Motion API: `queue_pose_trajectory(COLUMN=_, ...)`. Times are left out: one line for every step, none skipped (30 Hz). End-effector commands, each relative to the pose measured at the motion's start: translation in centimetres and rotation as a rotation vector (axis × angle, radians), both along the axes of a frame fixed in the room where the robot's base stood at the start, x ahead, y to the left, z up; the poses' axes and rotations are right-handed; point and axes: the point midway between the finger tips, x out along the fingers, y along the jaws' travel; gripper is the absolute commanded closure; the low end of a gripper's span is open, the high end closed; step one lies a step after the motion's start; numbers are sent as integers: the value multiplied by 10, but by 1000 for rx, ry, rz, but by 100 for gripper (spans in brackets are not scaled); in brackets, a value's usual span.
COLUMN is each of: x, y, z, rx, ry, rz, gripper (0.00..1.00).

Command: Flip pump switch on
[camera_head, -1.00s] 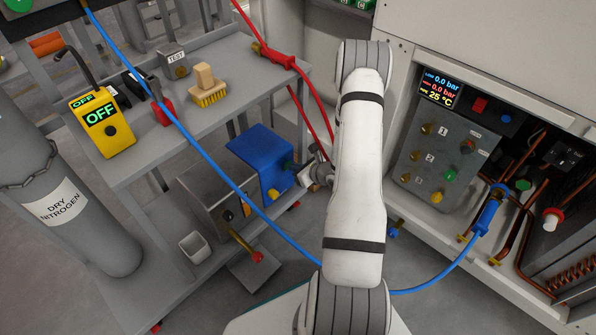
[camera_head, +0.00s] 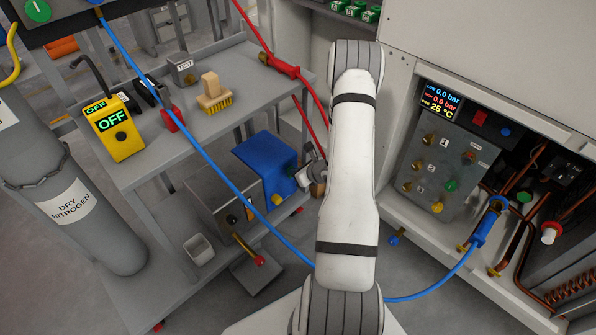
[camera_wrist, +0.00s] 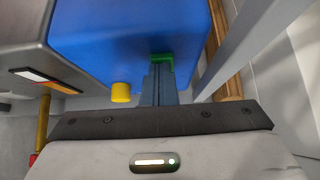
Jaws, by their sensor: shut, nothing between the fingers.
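A blue box-shaped housing (camera_head: 262,158), likely the pump, stands on the lower shelf of the cart beside a grey metal box (camera_head: 205,196). The blue housing fills the top of the wrist view (camera_wrist: 125,35). A green part (camera_wrist: 167,58), perhaps the switch or its surround, shows at its lower edge. My gripper (camera_wrist: 160,70) is shut and empty, with its fingertips right at the green part; I cannot tell whether they touch. In the head view my gripper (camera_head: 304,178) is at the housing's right side, partly hidden by my arm. The switch's position is unclear.
A yellow knob (camera_wrist: 121,92) sits just left of my fingers. A yellow lever with a red ball (camera_head: 259,260) sticks out from the grey box. A blue hose (camera_head: 215,170) crosses in front of the cart. An open machine with a valve panel (camera_head: 440,170) stands at the right.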

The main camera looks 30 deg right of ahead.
Motion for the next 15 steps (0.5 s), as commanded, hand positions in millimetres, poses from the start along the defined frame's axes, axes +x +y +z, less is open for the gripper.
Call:
queue_pose_trajectory(x=3, y=2, z=5, rx=0, ry=-8, rz=8, gripper=100)
queue_pose_trajectory(x=3, y=2, z=7, rx=-1, ry=-9, rz=7, gripper=100)
queue_pose_trajectory(x=3, y=1, z=9, rx=-1, ry=-10, rz=5, gripper=100)
queue_pose_trajectory(x=3, y=0, z=11, rx=-1, ry=-11, rz=4, gripper=100)
queue_pose_trajectory(x=3, y=-1, z=12, rx=-1, ry=-11, rz=3, gripper=100)
queue_pose_trajectory(x=2, y=-1, z=13, rx=-1, ry=-10, rz=2, gripper=100)
queue_pose_trajectory(x=2, y=-2, z=14, rx=-1, ry=-10, rz=0, gripper=100)
queue_pose_trajectory(x=2, y=-2, z=14, rx=-1, ry=-9, rz=-1, gripper=100)
queue_pose_trajectory(x=1, y=-3, z=14, rx=-1, ry=-9, rz=-3, gripper=100)
queue_pose_trajectory(x=1, y=-3, z=13, rx=-1, ry=-8, rz=-4, gripper=100)
queue_pose_trajectory(x=1, y=-4, z=13, rx=-1, ry=-8, rz=-4, gripper=100)
queue_pose_trajectory(x=0, y=-4, z=13, rx=-1, ry=-8, rz=-5, gripper=100)
queue_pose_trajectory(x=0, y=-4, z=13, rx=-1, ry=-7, rz=-5, gripper=100)
queue_pose_trajectory(x=0, y=-4, z=13, rx=-1, ry=-6, rz=-6, gripper=100)
queue_pose_trajectory(x=0, y=-4, z=13, rx=-1, ry=-6, rz=-7, gripper=100)
